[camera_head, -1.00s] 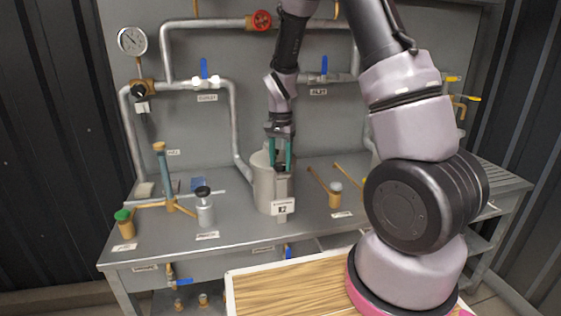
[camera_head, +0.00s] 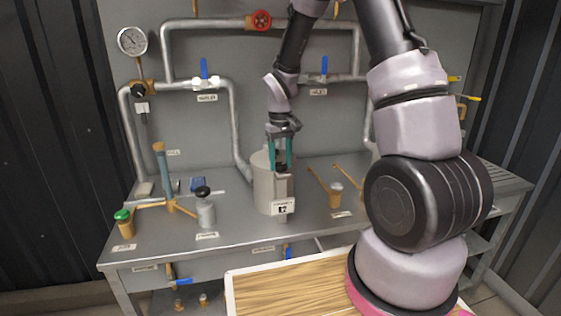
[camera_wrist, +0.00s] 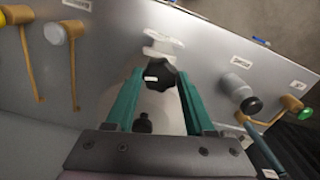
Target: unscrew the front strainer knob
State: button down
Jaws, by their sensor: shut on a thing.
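A second black knob (camera_wrist: 143,122) shows farther back between the fingers, apart from the tips. My fingers partly hide the canister top.
A grey bottle with a black cap (camera_head: 205,208) and a green-capped brass fitting (camera_head: 124,224) stand left. A brass strainer-like fitting (camera_head: 335,195) stands right. Pipes with a blue-handled valve (camera_head: 204,72) run behind. A wood-topped tray (camera_head: 290,285) lies in front.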

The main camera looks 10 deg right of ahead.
aim_at(281, 164)
jog(key=n, duration=0.5)
jog(key=shift+n, duration=0.3)
jog(key=n, duration=0.5)
jog(key=shift+n, duration=0.3)
jog(key=shift+c, duration=1.3)
grip_release()
jog(key=shift+r, duration=0.1)
notch_tip(281, 164, up, 11)
